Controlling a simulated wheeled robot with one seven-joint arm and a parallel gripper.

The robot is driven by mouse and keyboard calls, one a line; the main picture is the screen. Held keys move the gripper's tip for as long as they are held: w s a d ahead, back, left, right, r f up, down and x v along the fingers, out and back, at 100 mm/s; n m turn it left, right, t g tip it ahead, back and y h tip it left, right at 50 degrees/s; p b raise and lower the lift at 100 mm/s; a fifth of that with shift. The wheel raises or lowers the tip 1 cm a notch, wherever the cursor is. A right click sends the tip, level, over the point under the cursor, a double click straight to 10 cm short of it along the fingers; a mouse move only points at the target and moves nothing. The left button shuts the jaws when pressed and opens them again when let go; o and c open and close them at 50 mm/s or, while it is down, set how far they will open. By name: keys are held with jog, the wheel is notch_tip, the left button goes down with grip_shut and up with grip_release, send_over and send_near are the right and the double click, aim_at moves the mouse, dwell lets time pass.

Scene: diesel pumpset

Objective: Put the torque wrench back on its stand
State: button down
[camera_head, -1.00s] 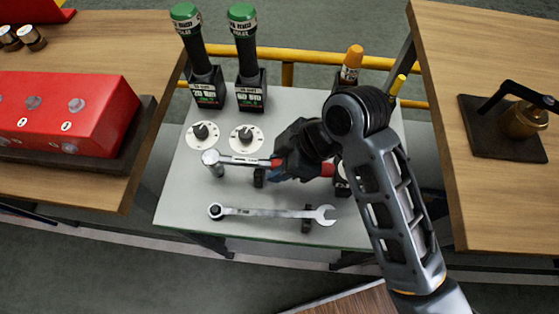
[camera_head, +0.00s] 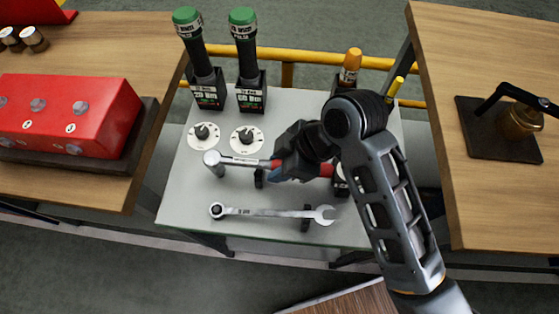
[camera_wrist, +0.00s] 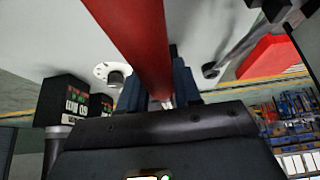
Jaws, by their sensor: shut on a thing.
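The torque wrench has a silver head and shaft (camera_head: 240,161) and a red handle. It lies roughly level over the grey tabletop, head to the left. My gripper (camera_head: 281,168) is shut around it where the shaft meets the handle. In the wrist view the red handle (camera_wrist: 140,40) runs down between the fingers of my gripper (camera_wrist: 158,92). A small black stand post (camera_head: 259,179) shows just under the shaft. I cannot tell whether the shaft touches it. The handle's right end is partly hidden by my arm.
A combination wrench (camera_head: 265,212) lies on its own supports in front. Two white dials (camera_head: 243,138) and two green-topped black tools (camera_head: 250,85) stand behind. An orange-capped bottle (camera_head: 349,68) is at the back right. A red block (camera_head: 70,115) sits on the left table.

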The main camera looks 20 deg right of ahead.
jog(key=shift+f+b, duration=0.55)
jog(key=shift+f, duration=0.5)
dwell(0.8)
jog(key=c, duration=0.7)
grip_release()
jog(key=v, duration=0.8)
